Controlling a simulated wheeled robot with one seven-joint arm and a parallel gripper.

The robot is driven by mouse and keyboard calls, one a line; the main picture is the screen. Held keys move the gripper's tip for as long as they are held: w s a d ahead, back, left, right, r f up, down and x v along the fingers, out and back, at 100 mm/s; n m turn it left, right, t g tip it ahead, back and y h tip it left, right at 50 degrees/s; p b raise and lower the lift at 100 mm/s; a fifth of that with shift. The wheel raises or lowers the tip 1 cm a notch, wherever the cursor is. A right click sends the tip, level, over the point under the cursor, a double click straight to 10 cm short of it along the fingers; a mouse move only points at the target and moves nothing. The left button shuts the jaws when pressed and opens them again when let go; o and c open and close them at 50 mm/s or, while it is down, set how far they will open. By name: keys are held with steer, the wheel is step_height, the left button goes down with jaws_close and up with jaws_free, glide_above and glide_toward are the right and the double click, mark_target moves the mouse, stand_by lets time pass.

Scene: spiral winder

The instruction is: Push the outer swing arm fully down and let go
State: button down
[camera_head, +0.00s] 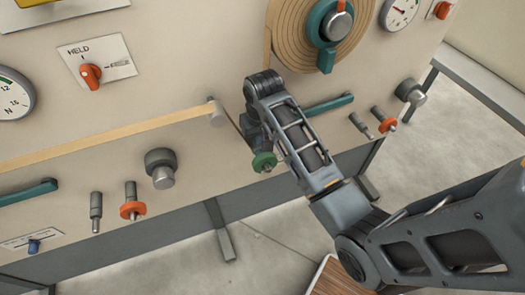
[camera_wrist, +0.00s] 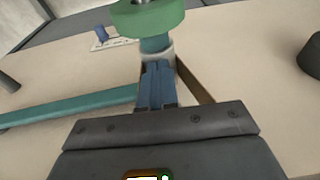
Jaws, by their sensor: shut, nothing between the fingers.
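A teal bar (camera_head: 328,104), which looks like a swing arm, runs left behind my arm in the head view. A teal bar (camera_wrist: 70,106) also shows in the wrist view, reaching from the left edge to beside my fingers. My gripper (camera_wrist: 157,68) has its blue fingers shut together with nothing between them. Just beyond the tips is a green disc (camera_wrist: 150,18) on a teal stem; in the head view the green disc (camera_head: 264,162) sits below my wrist. Whether the fingertips touch the stem or bar, I cannot tell.
A tan strip (camera_head: 110,137) runs across the panel to a pale roller (camera_head: 217,113). A second teal bar (camera_head: 28,192) is at far left. Dark knobs (camera_head: 161,168) and orange-collared pegs (camera_head: 132,205) stick out. A wound spool (camera_head: 295,25) is above my wrist.

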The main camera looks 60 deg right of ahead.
steer(key=shift+f+b, duration=0.95)
steer(key=shift+f, duration=1.25)
step_height(320, 180, up, 6)
steer(key=p, duration=0.5)
steer(key=shift+f, duration=0.2)
step_height(320, 180, up, 10)
steer(key=shift+f, duration=0.2)
steer(key=shift+s, duration=0.1)
stand_by(0.6)
